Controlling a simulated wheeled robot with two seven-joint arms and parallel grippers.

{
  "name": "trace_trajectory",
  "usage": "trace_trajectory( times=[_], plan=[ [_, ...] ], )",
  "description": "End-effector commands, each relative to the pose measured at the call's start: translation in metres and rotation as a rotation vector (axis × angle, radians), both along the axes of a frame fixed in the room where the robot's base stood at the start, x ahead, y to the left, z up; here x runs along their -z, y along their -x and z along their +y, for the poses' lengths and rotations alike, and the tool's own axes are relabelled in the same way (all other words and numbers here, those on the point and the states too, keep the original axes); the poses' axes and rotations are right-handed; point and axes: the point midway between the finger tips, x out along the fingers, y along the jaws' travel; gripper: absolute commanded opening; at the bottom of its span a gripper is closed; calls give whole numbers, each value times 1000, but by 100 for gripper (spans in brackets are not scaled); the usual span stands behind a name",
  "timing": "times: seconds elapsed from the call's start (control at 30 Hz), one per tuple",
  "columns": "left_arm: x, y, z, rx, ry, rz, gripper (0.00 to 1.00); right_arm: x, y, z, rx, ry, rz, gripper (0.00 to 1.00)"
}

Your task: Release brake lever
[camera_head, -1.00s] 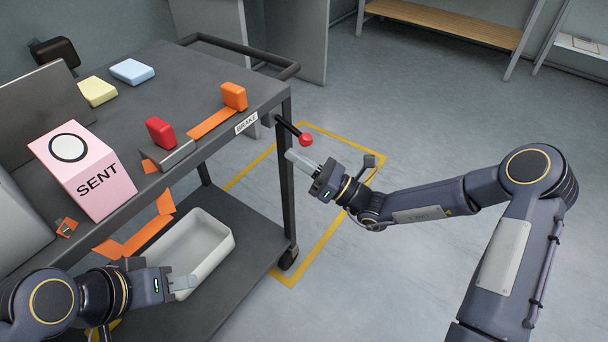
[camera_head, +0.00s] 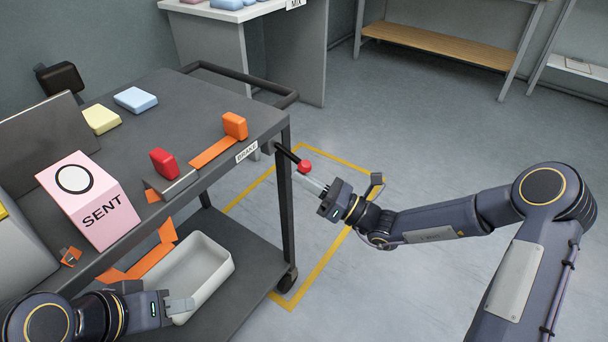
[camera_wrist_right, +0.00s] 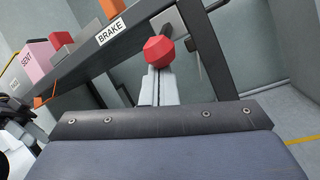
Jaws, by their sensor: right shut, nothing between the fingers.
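The brake lever is a dark rod with a red knob (camera_head: 305,166) that sticks out from the cart's side by the BRAKE label (camera_head: 246,151). In the right wrist view the knob (camera_wrist_right: 158,51) is just beyond my fingertips, with the label (camera_wrist_right: 111,32) behind it. My right gripper (camera_head: 305,180) is shut and empty, with its fingertips at or just below the knob; I cannot tell if they touch. My left gripper (camera_head: 186,305) is low at the left, by the white bin (camera_head: 226,266); its jaw state is unclear.
The dark cart (camera_head: 205,95) holds a pink SENT box (camera_head: 88,200), a red block (camera_head: 164,162), an orange block (camera_head: 235,125), and yellow and blue blocks. A yellow floor outline (camera_head: 318,268) surrounds the cart's corner. The floor right of the cart is free.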

Motion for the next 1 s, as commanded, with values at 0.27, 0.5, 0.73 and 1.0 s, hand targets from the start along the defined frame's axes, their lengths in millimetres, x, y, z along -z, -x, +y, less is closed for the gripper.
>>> trace_trajectory(
  times=[0.27,0.5,0.73,1.0],
  plan=[
    [-23,0,0,0,0,1,36,-10,2,-2,1,38,27,0],
    [-70,0,0,0,0,0,36,-28,4,-7,1,123,88,0],
    [-132,0,0,0,0,0,36,-49,8,-11,0,261,188,0],
    [-182,0,0,0,0,0,36,-65,9,-13,0,416,299,0]
  ],
)
